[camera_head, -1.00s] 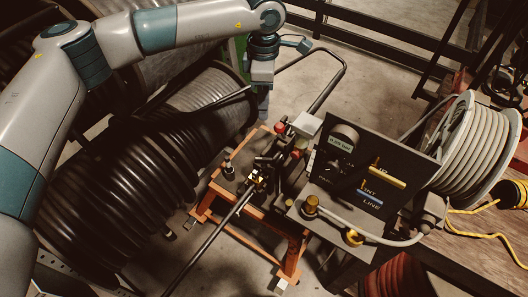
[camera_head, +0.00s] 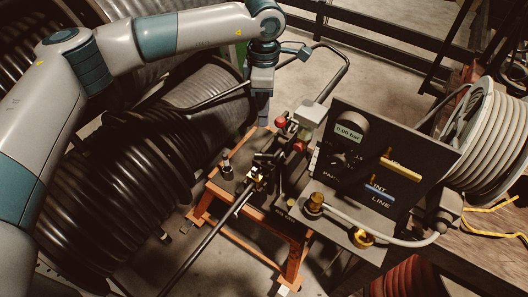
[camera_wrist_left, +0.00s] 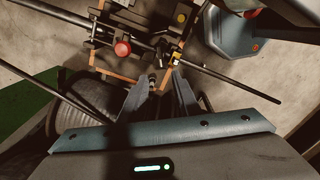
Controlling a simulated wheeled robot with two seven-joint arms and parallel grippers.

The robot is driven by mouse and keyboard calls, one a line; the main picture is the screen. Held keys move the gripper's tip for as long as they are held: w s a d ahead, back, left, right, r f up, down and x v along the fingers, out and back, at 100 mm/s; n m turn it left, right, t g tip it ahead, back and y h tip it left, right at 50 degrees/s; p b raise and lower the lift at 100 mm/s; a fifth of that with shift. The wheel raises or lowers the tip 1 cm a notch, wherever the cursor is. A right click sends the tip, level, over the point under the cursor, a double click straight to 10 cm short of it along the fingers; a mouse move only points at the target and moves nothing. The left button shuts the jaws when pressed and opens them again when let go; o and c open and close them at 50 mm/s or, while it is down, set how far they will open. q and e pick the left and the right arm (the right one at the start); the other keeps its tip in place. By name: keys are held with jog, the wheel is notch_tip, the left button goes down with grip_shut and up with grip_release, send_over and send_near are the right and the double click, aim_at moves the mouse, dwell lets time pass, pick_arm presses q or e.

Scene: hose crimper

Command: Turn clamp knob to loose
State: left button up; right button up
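The crimping bench (camera_head: 222,195) has an orange frame and carries a dark clamp assembly with a rod through it. A red round knob (camera_head: 281,121) sits at its back; it probably also shows in the wrist view (camera_wrist_left: 122,48), left of the fingers. I cannot tell surely whether it is the clamp knob. A yellow knob (camera_wrist_left: 181,18) is higher up in the wrist view. My left gripper (camera_head: 262,112) points down behind and left of the red knob, apart from it. In the wrist view its fingers (camera_wrist_left: 163,78) are apart with nothing between them. My right gripper is not visible.
A black panel (camera_head: 425,150) with a gauge display reading 0.00 bar and yellow and blue handles stands to the right. Large black hose coils (camera_head: 120,185) lie left, under my left arm. A white hose reel (camera_head: 485,130) is far right. Long rods (camera_head: 200,250) reach out from the bench.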

pick_arm(q)
jog(key=shift+f, duration=0.1)
jog(key=p, duration=0.7)
send_near(264, 155)
notch_tip(264, 155, down, 7)
jog(key=shift+r, duration=0.1)
jog(key=shift+f, duration=0.75)
grip_shut()
